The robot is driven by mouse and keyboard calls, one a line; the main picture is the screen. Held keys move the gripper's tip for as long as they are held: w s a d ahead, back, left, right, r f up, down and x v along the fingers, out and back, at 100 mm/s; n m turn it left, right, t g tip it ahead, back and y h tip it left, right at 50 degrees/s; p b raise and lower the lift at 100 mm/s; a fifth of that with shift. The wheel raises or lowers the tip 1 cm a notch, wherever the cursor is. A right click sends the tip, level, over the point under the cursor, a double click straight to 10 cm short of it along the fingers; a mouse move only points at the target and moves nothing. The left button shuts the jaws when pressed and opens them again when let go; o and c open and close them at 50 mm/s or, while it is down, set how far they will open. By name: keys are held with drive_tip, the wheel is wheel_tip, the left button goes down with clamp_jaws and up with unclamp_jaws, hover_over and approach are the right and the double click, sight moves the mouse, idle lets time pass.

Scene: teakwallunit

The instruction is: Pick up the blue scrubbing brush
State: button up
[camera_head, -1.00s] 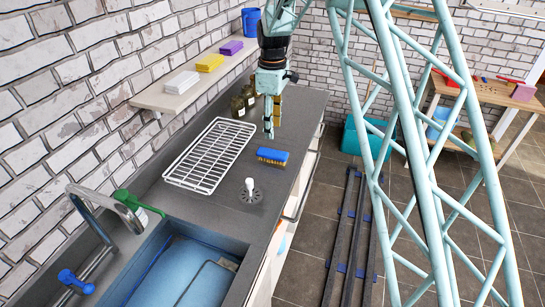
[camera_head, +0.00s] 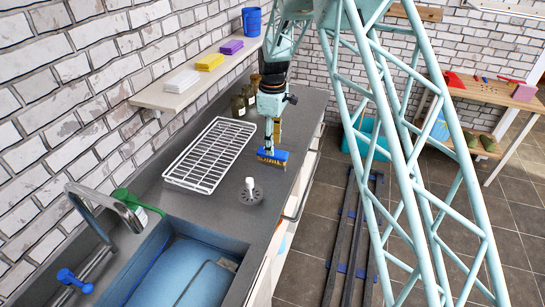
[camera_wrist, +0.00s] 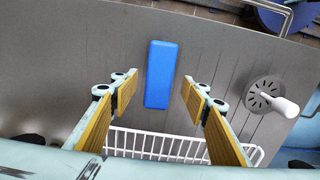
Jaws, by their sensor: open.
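The blue scrubbing brush (camera_head: 275,155) lies on the grey counter, blue back up with tan bristles beneath, to the right of the white wire rack. My gripper (camera_head: 270,149) is over the brush in the head view, its fingers hiding part of it. In the wrist view the brush's blue back (camera_wrist: 160,74) lies lengthwise between the lines of my two yellow-padded fingers (camera_wrist: 159,92). The fingers stand apart with clear gaps on both sides of the brush. The gripper is open and holds nothing. I cannot tell how high the fingertips are above the counter.
The white wire rack (camera_head: 211,155) lies close to the brush. A white-handled round drain piece (camera_head: 251,192) stands nearer the sink (camera_head: 190,270). Dark bottles (camera_head: 243,100) stand by the wall, below a shelf (camera_head: 166,101) holding coloured blocks and a blue mug (camera_head: 251,21).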

drive_tip(key=shift+f, duration=0.1)
idle(0.3)
drive_tip(key=shift+w+a+f, duration=0.1)
drive_tip(key=shift+f, duration=2.5)
drive_tip(key=shift+c, duration=0.4)
drive_tip(key=c, duration=0.9)
drive_tip(key=shift+r, duration=0.15)
drive_tip(key=shift+r, duration=1.7)
drive_tip(key=s+d, duration=0.1)
drive_tip(key=s, duration=0.4)
drive_tip(key=s+d+r, duration=0.1)
drive_tip(key=s, duration=0.4)
drive_tip(key=s+d, duration=0.2)
drive_tip(key=s, duration=0.3)
drive_tip(key=shift+s+r, duration=0.2)
drive_tip(key=shift+s, duration=0.1)
